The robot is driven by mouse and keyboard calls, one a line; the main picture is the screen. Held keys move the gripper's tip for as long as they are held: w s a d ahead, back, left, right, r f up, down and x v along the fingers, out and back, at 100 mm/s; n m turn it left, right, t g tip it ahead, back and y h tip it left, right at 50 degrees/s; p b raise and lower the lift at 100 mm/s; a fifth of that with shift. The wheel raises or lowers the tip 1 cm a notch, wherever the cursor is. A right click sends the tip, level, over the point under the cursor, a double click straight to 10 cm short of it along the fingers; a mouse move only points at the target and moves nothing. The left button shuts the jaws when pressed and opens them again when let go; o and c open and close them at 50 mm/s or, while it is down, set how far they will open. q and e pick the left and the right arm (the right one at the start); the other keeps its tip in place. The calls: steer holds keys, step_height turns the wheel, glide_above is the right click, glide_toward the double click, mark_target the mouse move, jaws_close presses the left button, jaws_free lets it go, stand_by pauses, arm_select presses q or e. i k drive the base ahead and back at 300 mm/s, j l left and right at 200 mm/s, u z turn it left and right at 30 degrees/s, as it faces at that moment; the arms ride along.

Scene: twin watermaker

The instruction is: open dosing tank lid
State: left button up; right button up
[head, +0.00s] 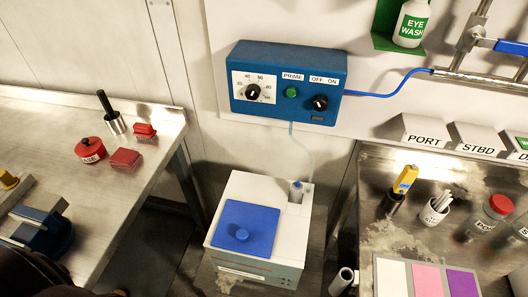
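A small fitting with a blue cap (297,186) stands at the back right of the tank top, and a clear tube (309,150) runs from there up to the blue pump box. Neither of my grippers shows in the head view. A dark shape in the bottom left corner may be part of my arm.
The blue pump box (289,83) hangs on the wall above the tank. The left bench (95,130) holds red items and a blue vise (44,228). The right bench (345,205) holds a yellow meter (405,179) and bottles. A grey tube (343,281) stands right of the tank.

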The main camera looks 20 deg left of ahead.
mark_target(249, 229)
steer(key=u, duration=0.75)
steer(key=k+l+u, duration=0.1)
steer(key=k+u, duration=0.2)
steer(key=k, duration=0.3)
steer(key=k+u, duration=0.35)
steer(key=k, duration=0.3)
